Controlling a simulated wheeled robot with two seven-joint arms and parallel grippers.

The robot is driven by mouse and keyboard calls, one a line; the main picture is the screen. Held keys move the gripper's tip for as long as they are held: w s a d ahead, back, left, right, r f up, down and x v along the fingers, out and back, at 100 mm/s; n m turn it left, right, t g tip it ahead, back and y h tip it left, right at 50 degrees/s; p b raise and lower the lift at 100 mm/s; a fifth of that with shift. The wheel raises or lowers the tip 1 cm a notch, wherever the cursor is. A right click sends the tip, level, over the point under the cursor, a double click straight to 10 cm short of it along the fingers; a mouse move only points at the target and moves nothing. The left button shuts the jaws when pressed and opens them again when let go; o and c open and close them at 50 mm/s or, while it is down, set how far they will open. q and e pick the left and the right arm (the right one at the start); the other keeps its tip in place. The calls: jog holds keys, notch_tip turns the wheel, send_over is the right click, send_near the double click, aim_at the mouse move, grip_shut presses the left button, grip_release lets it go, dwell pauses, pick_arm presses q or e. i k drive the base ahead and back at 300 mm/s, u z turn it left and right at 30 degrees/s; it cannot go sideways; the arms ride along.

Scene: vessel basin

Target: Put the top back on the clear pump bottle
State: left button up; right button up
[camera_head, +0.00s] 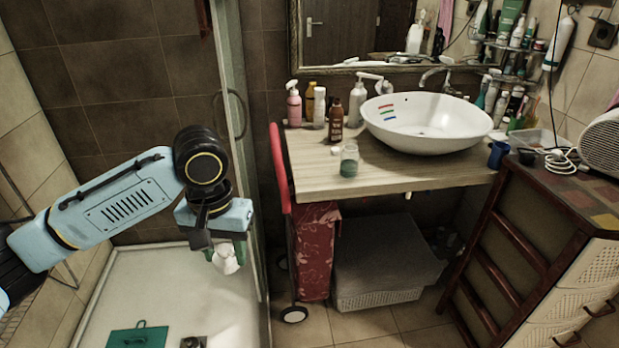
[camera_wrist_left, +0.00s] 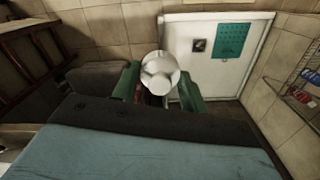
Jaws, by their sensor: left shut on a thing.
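The clear bottle (camera_head: 349,161) with green liquid stands upright and open-topped near the front edge of the wooden counter (camera_head: 400,182). My left gripper (camera_head: 225,254) hangs low over the shower area, left of the counter and below its top. Its green fingers are shut on a white pump top (camera_head: 229,266), well apart from the bottle. In the left wrist view the white pump top (camera_wrist_left: 158,72) shows as a rounded white shape between the two green fingers of the left gripper (camera_wrist_left: 158,90). The fingers hide part of it. My right gripper is not in view.
A brown bottle (camera_head: 336,122) and a small white piece (camera_head: 335,150) are close to the clear bottle. A white basin (camera_head: 427,120) is to its right. Several bottles line the wall. A glass shower edge (camera_head: 236,110) and a red folded item (camera_head: 278,165) lie between gripper and counter.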

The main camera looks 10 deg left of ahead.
aim_at(350, 155)
jog(key=u, duration=0.35)
jog(key=k, duration=0.75)
jog(key=u, duration=0.05)
jog(key=i, duration=0.3)
jog(key=z, duration=0.9)
jog(key=i, duration=1.85)
jog(key=u, duration=1.05)
